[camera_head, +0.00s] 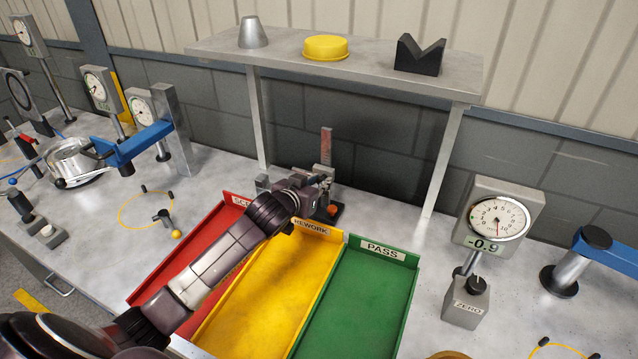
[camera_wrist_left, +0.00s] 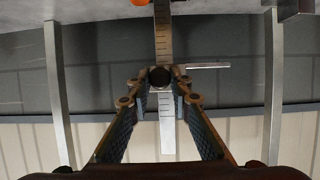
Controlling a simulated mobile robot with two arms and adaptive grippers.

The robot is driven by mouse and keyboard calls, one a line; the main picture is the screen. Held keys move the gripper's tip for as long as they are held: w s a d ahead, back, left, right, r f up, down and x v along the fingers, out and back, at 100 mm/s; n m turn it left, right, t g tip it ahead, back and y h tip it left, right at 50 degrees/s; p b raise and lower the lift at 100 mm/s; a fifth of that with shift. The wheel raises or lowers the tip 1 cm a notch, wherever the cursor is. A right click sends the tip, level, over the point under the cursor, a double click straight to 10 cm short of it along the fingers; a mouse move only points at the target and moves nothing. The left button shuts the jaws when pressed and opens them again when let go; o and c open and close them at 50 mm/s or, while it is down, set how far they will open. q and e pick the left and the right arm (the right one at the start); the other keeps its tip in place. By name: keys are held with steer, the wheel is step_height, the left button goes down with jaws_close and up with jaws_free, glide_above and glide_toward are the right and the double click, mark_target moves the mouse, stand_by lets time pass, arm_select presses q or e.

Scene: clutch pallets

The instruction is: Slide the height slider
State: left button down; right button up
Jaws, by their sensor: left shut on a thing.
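The height gauge stands behind the trays, its upright graduated scale (camera_head: 327,146) showing above my left gripper (camera_head: 322,181). In the left wrist view, the scale (camera_wrist_left: 163,42) runs lengthwise between the fingers of my left gripper (camera_wrist_left: 160,84). The slider's dark round knob (camera_wrist_left: 160,77) sits between the fingertips, and the gripper is shut on it. A thin pale arm (camera_wrist_left: 208,66) sticks out sideways from the slider. In the head view my gripper hides most of the slider. An orange part (camera_head: 333,210) shows at the gauge's dark base. My right gripper is not in view.
Red (camera_head: 190,240), yellow (camera_head: 262,290) and green (camera_head: 362,300) trays lie below my left arm. A shelf (camera_head: 290,52) on metal legs stands over the gauge. A dial gauge (camera_head: 490,220) reading -0.9 stands at the right. The bench between green tray and dial is clear.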

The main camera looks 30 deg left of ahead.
arm_select(q)
steer(key=shift+r, duration=0.35)
steer(key=c, duration=1.7)
jaws_free()
steer(key=shift+f, duration=0.1)
steer(key=shift+c, duration=0.2)
steer(key=shift+s, duration=0.2)
steer(key=v, duration=1.1)
steer(key=shift+s, duration=0.3)
